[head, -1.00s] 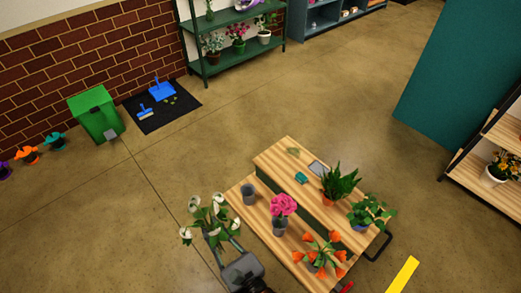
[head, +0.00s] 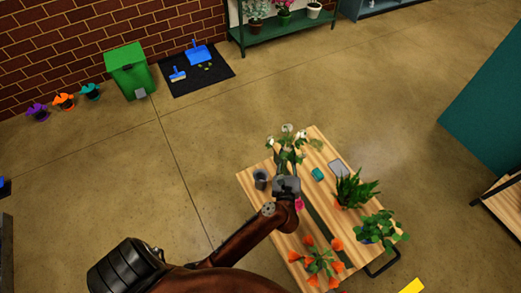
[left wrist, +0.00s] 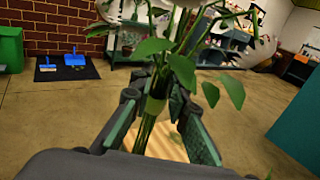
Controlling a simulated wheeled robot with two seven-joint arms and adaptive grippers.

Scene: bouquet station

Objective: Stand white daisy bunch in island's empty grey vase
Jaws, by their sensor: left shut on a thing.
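The white daisy bunch (head: 287,142) is upright over the far left part of the wooden island (head: 316,147). My left gripper (head: 286,180) is shut on its stems. In the left wrist view the green stems (left wrist: 150,122) stand between the fingers of the left gripper (left wrist: 155,112), with leaves and white petals above. The grey vase (head: 260,178) stands at the island's left edge, just left of the gripper, and looks empty. The bunch is beside the vase, not in it. The lower stem ends are hidden in the head view. My right gripper is not in view.
Pink flowers (head: 299,203) are mostly hidden behind my left arm. Orange flowers (head: 318,262), two leafy plants (head: 355,188), a teal item (head: 318,174) and a grey tablet (head: 338,168) share the island. Open floor lies left of it.

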